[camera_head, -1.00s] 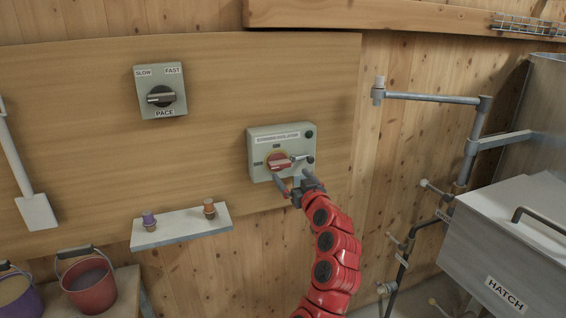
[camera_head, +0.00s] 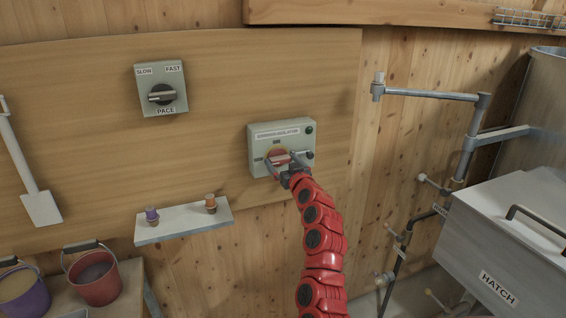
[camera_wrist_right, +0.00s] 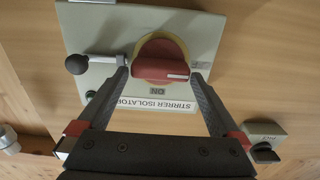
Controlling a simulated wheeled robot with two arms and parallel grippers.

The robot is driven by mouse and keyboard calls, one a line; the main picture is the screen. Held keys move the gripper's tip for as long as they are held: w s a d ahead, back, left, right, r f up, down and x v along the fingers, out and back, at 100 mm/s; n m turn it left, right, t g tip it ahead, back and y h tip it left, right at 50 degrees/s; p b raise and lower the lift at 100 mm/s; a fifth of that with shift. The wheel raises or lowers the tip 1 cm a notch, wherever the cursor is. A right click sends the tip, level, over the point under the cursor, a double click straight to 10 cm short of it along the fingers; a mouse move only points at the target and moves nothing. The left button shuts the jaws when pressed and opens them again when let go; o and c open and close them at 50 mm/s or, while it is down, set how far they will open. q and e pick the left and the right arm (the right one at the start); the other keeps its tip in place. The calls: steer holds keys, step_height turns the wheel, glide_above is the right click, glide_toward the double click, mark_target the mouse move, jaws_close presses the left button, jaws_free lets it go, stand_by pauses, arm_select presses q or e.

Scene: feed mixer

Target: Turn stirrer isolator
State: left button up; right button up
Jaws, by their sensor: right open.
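The stirrer isolator (camera_head: 262,140) is a grey box on the wooden wall panel, with a red rotary handle (camera_head: 279,157) on a yellow disc. In the right wrist view the box (camera_wrist_right: 100,30) appears upside down. There the red handle (camera_wrist_right: 160,70) lies crosswise, its white mark towards the picture's right, with an ON label beside it. My right gripper (camera_head: 283,166) is open at the handle. In the wrist view its fingertips (camera_wrist_right: 160,76) stand on either side of the handle's ends; I cannot tell whether they touch. My left gripper is not in view.
A black ball on a metal rod (camera_wrist_right: 78,65) sticks out beside the handle, close to one finger. The PACE switch (camera_head: 160,95) is up and left. A hatch box (camera_head: 505,240) and pipes stand right.

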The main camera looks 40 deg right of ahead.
steer(key=c, duration=1.1)
steer(key=shift+o, duration=0.2)
steer(key=shift+f+m+b, duration=0.1)
steer(key=shift+m+b, duration=0.6)
steer(key=shift+b, duration=0.35)
steer(key=shift+m+b, duration=0.3)
steer(key=shift+m, duration=0.1)
steer(key=shift+d+m, duration=0.15)
steer(key=shift+m, duration=0.75)
steer(key=m, duration=0.3)
steer(key=shift+d+m+p, duration=0.1)
steer(key=shift+m+p, duration=0.2)
steer(key=shift+p, duration=0.05)
steer(key=m+p, duration=0.1)
steer(key=m, duration=0.1)
steer(key=shift+m, duration=0.4)
steer(key=m+p, duration=0.3)
steer(key=m, duration=0.2)
steer(key=shift+s+d, duration=0.1)
steer(key=shift+d, duration=0.05)
steer(key=shift+f+m+p, duration=0.2)
steer(key=shift+m+p, duration=0.65)
steer(key=shift+m, duration=0.35)
steer(key=shift+f, duration=0.1)
